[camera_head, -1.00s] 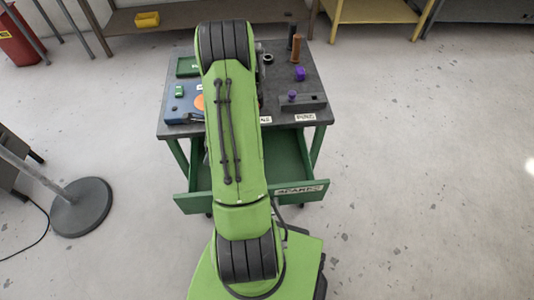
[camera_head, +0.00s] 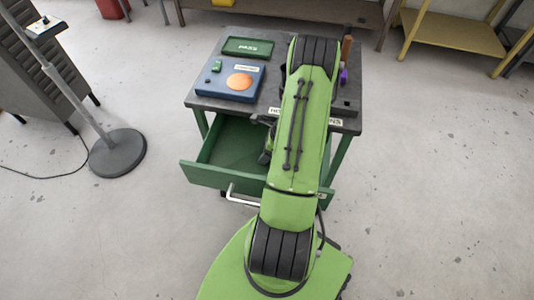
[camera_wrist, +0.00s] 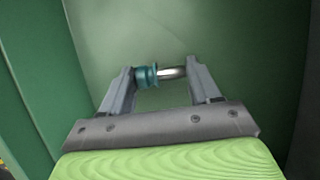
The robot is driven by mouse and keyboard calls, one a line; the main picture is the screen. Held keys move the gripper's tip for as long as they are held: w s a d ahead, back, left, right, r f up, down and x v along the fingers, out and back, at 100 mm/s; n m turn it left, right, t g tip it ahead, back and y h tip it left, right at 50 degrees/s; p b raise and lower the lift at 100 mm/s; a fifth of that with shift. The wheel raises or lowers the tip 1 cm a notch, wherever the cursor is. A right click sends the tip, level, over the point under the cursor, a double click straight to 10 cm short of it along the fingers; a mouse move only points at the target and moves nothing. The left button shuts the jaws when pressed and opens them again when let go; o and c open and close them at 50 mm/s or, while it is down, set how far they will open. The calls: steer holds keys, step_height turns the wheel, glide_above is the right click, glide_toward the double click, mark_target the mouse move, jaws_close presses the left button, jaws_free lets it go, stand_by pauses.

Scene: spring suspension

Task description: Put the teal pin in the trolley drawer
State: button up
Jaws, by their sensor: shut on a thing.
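The teal pin (camera_wrist: 147,76) shows in the wrist view, held crosswise between the two fingers of my gripper (camera_wrist: 160,74). It has a teal ribbed end at the left finger and a shiny metal shank reaching the right finger. Green walls and a green floor surround it in the wrist view. The trolley drawer (camera_head: 235,145) is green and pulled open below the trolley's top, with its front panel and a pale handle facing me. In the head view my green arm covers the drawer's right part, and the pin and fingertips are hidden there.
The grey trolley top (camera_head: 208,88) carries a green tray (camera_head: 248,47), a blue box (camera_head: 228,84) with an orange disc, and a small green item (camera_head: 216,66). A purple piece (camera_head: 343,76) shows right of my arm. A round-based stand (camera_head: 117,153) is on the floor at left.

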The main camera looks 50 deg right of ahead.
steer(key=shift+f, duration=0.65)
steer(key=shift+r, duration=0.1)
steer(key=o, duration=1.1)
steer(key=shift+o, duration=0.2)
